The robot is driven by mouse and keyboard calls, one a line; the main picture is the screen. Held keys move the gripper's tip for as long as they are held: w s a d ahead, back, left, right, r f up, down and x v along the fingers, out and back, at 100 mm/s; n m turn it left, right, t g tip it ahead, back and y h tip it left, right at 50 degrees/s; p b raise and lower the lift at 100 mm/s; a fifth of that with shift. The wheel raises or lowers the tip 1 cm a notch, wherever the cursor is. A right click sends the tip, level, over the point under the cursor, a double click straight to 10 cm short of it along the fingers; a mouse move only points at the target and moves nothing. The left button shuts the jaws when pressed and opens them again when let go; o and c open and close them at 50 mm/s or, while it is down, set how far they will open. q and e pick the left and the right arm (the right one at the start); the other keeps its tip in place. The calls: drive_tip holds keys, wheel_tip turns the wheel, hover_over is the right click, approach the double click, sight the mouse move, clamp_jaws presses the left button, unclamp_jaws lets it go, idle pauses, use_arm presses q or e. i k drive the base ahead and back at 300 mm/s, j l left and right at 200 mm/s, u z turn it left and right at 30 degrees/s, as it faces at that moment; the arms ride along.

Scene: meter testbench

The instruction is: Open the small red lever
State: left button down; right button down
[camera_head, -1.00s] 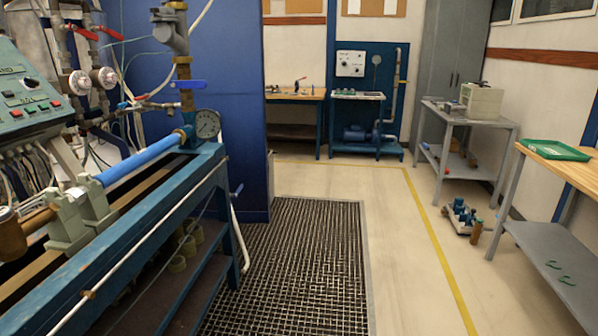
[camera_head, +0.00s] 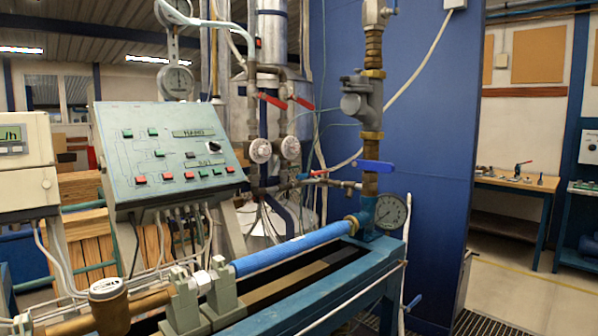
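Several red levers show on the testbench piping. A small red lever (camera_head: 318,172) sits on the thin horizontal pipe, left of the larger blue lever (camera_head: 374,166). Two longer red levers, a left one (camera_head: 271,101) and a right one (camera_head: 303,103), slope on the vertical pipes above two white round handwheels (camera_head: 260,151). I cannot tell from this view whether the small lever's valve is open or shut. Neither of my grippers is in view.
A control panel (camera_head: 150,120) with red and green buttons stands left of the piping. A blue pipe (camera_head: 290,249) runs along the bench (camera_head: 352,300), up to a pressure gauge (camera_head: 390,211). A blue wall (camera_head: 430,110) stands behind. Free floor (camera_head: 525,290) lies at the right.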

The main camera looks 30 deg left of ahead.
sight(320, 173)
drive_tip(key=i+j+u, duration=0.1)
drive_tip(key=i+u, duration=0.75)
drive_tip(key=u, duration=0.2)
drive_tip(key=i+l, duration=0.1)
drive_tip(key=l, duration=0.3)
drive_tip(key=i+l, duration=0.15)
drive_tip(key=l, duration=0.2)
drive_tip(key=i+l+z, duration=0.1)
drive_tip(key=l, duration=0.3)
drive_tip(key=i+l, duration=0.15)
drive_tip(key=l, duration=0.25)
